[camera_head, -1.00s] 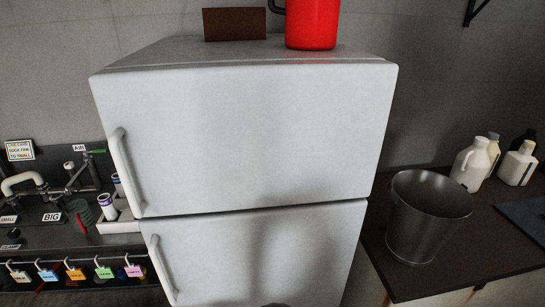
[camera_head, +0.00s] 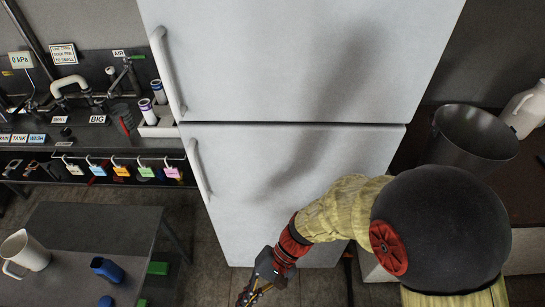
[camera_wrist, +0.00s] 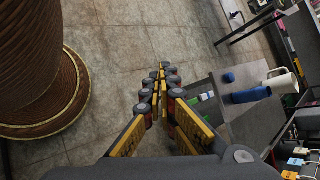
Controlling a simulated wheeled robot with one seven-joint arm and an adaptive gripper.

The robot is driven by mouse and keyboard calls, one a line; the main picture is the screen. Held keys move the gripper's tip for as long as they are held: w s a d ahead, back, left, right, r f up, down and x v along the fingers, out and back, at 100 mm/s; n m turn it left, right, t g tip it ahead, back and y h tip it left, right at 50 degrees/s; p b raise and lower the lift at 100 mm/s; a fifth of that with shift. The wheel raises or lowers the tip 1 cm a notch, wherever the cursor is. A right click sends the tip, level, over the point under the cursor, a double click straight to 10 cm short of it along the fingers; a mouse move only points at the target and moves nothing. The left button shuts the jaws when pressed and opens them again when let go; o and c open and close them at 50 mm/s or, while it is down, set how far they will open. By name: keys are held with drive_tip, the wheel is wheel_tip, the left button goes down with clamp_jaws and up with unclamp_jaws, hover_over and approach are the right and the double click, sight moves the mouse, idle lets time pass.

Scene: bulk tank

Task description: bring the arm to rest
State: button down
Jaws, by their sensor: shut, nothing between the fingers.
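My gripper (camera_head: 250,292) hangs low in front of the white fridge, at the lower middle of the head view. Its yellow and black fingers (camera_wrist: 159,85) are together and empty in the wrist view, above the tiled floor. My arm is bent, reaching down and left from the right side of the head view. The gripper touches nothing that I can see.
The white fridge (camera_head: 290,60) stands behind my arm. A grey table (camera_head: 85,235) at left holds a white jug (camera_head: 24,251) and a blue container (camera_head: 107,269). A metal bucket (camera_head: 473,138) stands on the right counter. Tiled floor (camera_wrist: 130,40) lies open below the gripper.

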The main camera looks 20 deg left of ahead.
drive_tip(key=w+d+r+t+h, duration=0.2)
drive_tip(key=w+d+r+t, duration=0.2)
drive_tip(key=w+d+r, duration=0.45)
drive_tip(key=w+d+r+t+h, duration=0.1)
drive_tip(key=w+d+r+t, duration=0.3)
drive_tip(key=d, duration=0.8)
drive_tip(key=d+r+m+t+h+p, duration=0.1)
drive_tip(key=d+r+t, duration=0.5)
drive_tip(key=d+r, duration=0.6)
wheel_tip(320, 180, up, 3)
drive_tip(key=shift+w+d+f+m+h, duration=0.1)
drive_tip(key=shift+w+d+m+h, duration=0.3)
drive_tip(key=shift+m+h, duration=0.15)
drive_tip(key=shift+s, duration=0.1)
